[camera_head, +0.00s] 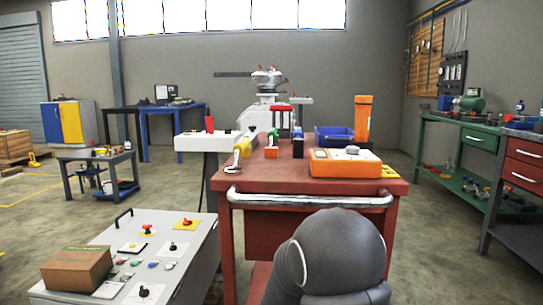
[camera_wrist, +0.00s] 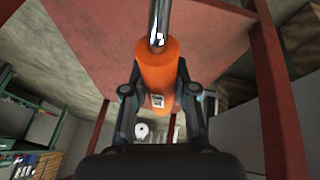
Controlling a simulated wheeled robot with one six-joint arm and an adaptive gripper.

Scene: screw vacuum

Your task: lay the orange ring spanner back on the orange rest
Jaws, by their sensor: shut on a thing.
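In the wrist view my gripper (camera_wrist: 159,78) is shut on the thick orange handle of the orange ring spanner (camera_wrist: 155,58), one finger on each side. A shiny metal shaft (camera_wrist: 158,22) runs from the handle to the top edge of the picture. The ring end is out of view. The head view shows neither my gripper nor the spanner; only my grey arm appears at the bottom. A small orange block (camera_head: 272,153) on the red bench top looks like the orange rest, but it is too small to be sure.
The red bench (camera_head: 250,183) has a metal rail (camera_head: 310,200) along its front. An orange-and-white device (camera_head: 343,163), orange cylinder (camera_head: 363,118), blue bin (camera_head: 333,136) and yellow-handled item (camera_head: 242,148) stand on it. A grey control cabinet (camera_head: 190,262) carries a cardboard box (camera_head: 77,268).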

